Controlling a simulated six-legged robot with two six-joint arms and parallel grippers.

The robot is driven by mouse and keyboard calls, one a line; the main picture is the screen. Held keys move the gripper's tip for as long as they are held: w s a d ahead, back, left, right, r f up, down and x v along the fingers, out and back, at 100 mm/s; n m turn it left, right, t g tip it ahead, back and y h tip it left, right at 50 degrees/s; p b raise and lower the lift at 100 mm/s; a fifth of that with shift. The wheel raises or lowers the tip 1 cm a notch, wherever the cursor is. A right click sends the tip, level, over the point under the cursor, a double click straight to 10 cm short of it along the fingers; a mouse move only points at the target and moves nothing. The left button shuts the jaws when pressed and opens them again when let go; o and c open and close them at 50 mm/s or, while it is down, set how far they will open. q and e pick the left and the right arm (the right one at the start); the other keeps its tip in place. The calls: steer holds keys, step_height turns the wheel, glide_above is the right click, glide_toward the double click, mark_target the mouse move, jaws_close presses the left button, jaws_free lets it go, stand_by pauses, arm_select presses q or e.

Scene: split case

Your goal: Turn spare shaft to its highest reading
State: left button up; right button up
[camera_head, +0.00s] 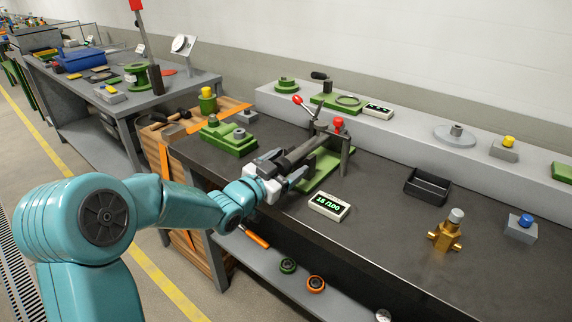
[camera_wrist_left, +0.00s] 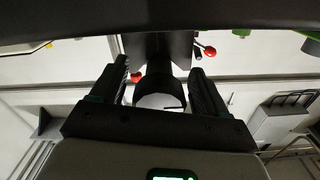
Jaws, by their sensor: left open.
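The spare shaft appears to be the dark grey cylinder (camera_head: 304,149) lying level in a grey stand (camera_head: 345,157) on a green base (camera_head: 320,177). A red-knobbed lever (camera_head: 338,122) rises by the stand. A small white display (camera_head: 329,206) in front reads about 18 /100; the first digits are hard to read. My left gripper (camera_head: 287,167) is open at the shaft's near end. In the left wrist view my two fingers (camera_wrist_left: 159,70) stand on either side of the shaft's round pale end (camera_wrist_left: 160,100); I cannot tell whether they touch it. My right gripper is out of view.
A green fixture (camera_head: 228,138) stands left of my gripper. A black tray (camera_head: 427,185), a brass valve (camera_head: 445,232) and a blue-button box (camera_head: 521,228) are to the right. A raised grey ledge (camera_head: 410,130) runs along the back. The bench between display and valve is clear.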

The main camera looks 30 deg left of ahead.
arm_select(q)
steer(key=c, duration=1)
steer(key=shift+o, duration=0.3)
